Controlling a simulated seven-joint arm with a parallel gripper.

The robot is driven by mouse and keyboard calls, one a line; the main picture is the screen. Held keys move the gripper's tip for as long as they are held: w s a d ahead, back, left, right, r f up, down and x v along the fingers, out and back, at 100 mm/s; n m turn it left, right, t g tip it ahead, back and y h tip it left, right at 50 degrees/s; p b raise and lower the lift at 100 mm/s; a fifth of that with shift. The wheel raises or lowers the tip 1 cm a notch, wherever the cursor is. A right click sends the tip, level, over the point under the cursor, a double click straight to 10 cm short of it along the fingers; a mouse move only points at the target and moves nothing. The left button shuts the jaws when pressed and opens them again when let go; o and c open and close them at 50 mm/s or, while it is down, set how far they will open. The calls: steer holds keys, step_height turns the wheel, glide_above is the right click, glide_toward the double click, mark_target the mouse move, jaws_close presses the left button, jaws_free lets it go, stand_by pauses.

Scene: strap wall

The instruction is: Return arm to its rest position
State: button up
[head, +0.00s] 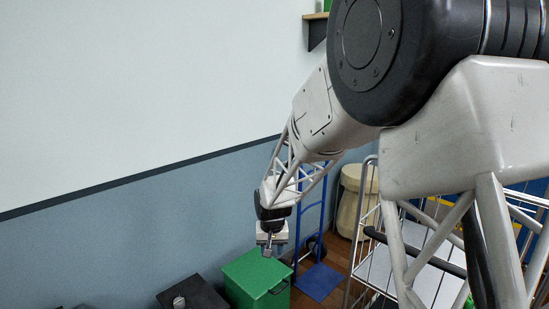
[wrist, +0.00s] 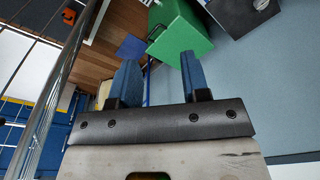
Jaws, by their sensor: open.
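My gripper (head: 268,247) hangs at the end of my arm in the head view, left of the wire trolley and in front of the blue and white wall. It looks small there and is partly seen edge-on. In the wrist view my gripper (wrist: 158,75) shows two blue fingers set apart, with nothing between them. It is open and empty, and the green box shows beyond the fingertips. My arm crosses the right half of the head view and hides part of the room.
A green box (head: 257,282) stands below my gripper, with a black box (head: 190,296) to its left. A blue hand truck (head: 318,280) and a beige bin (head: 356,203) stand behind. A white wire trolley (head: 412,262) is at the right. The wall (head: 130,250) at left is bare.

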steer(key=s+d+r, duration=0.7)
steer(key=s+r, duration=0.1)
steer(key=s, duration=0.2)
steer(key=s+d+r, duration=0.6)
steer(key=s+r, duration=0.1)
steer(key=s, duration=0.3)
steer(key=s+d+r, duration=0.1)
steer(key=s+d, duration=0.2)
steer(key=s, duration=0.7)
steer(key=s+d+r+m+t, duration=0.1)
steer(key=s+d, duration=0.2)
steer(key=s, duration=0.8)
steer(key=shift+d+r, duration=0.25)
steer(key=shift+r, duration=0.05)
steer(key=shift+w, duration=0.15)
steer(key=shift+c, duration=0.3)
